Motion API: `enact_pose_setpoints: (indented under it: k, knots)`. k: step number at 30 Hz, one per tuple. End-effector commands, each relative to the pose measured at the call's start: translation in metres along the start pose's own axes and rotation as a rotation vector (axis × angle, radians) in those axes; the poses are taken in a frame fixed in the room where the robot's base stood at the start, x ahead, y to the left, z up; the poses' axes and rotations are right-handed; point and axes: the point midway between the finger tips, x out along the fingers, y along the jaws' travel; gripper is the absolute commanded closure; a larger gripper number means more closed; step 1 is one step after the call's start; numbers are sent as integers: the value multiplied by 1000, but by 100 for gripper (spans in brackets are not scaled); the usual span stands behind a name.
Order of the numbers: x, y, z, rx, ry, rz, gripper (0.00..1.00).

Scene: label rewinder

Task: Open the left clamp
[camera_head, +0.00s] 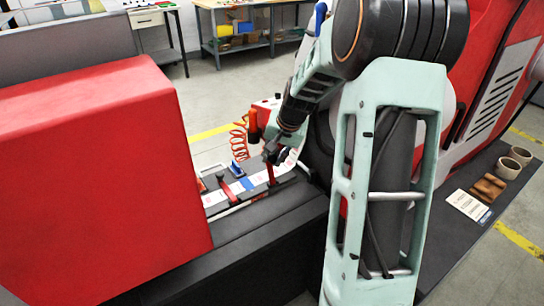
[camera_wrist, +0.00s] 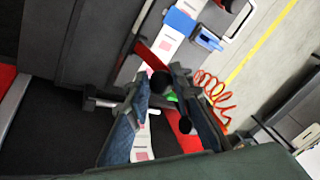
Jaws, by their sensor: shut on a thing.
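Two red clamps lie across the white label strip (camera_head: 215,198) on the dark machine bed. One red clamp (camera_head: 226,189) is at the left in the head view, with no gripper on it. The other red clamp (camera_head: 271,173) is to its right, directly below my gripper (camera_head: 272,155). In the wrist view, this nearer red clamp (camera_wrist: 151,55) reaches between my two fingers (camera_wrist: 163,84), which are shut on it. The exact contact is partly hidden by the fingers. A blue piece (camera_head: 245,184) sits on the strip between the clamps.
A coiled red hose (camera_head: 239,137) hangs close behind the gripper. A large red housing (camera_head: 100,190) stands at the left.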

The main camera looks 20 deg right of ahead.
Motion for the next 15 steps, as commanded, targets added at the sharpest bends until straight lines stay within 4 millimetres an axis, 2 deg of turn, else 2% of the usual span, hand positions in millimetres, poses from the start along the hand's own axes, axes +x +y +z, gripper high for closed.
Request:
enact_pose_setpoints:
  k: [1, 7, 8, 12, 15]
  knots:
    - [7, 15, 8, 13, -24, 19, 100]
    - [7, 15, 8, 14, -24, 19, 100]
    - [7, 15, 9, 14, -24, 19, 77]
    - [6, 13, 7, 13, -20, 16, 62]
    - [5, 11, 6, 11, -16, 14, 61]
